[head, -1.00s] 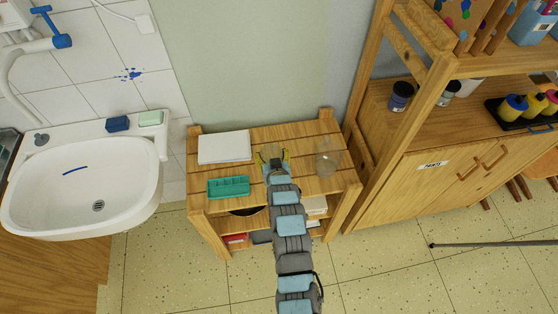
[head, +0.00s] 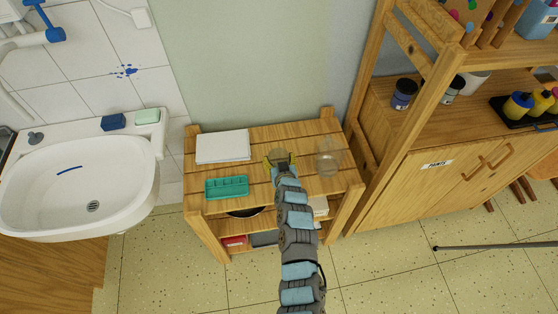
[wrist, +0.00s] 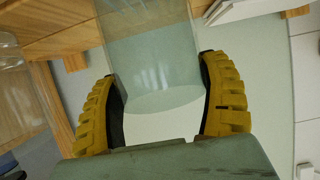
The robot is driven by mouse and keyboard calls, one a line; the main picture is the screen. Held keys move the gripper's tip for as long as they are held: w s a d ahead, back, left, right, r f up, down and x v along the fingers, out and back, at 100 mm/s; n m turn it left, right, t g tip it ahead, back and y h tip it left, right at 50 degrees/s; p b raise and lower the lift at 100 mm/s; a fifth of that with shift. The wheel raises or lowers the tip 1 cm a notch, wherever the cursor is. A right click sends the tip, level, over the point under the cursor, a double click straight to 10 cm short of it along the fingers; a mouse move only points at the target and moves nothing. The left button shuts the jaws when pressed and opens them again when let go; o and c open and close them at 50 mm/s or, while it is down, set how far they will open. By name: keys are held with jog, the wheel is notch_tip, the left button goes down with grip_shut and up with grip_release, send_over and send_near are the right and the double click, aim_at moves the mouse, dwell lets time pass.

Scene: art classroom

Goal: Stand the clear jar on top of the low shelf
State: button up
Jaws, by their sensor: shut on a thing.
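The clear jar (wrist: 150,62) is between the two yellow fingers of my gripper (wrist: 160,103) in the wrist view. It is see-through, with a pale rounded end nearest the palm. In the head view, my gripper (head: 280,161) is over the middle of the top of the low wooden shelf (head: 260,140), shut on the jar. The jar (head: 281,157) is faint there and partly hidden by my gripper. I cannot tell whether its base touches the slats.
Another clear glass vessel (head: 328,160) stands on the shelf top, right of my gripper. White paper (head: 223,146) and a teal tray (head: 227,187) lie to the left. A tall wooden cabinet (head: 420,185) stands close on the right, and a sink (head: 80,190) on the left.

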jog(key=shift+f, duration=0.1)
jog(key=o, duration=1.1)
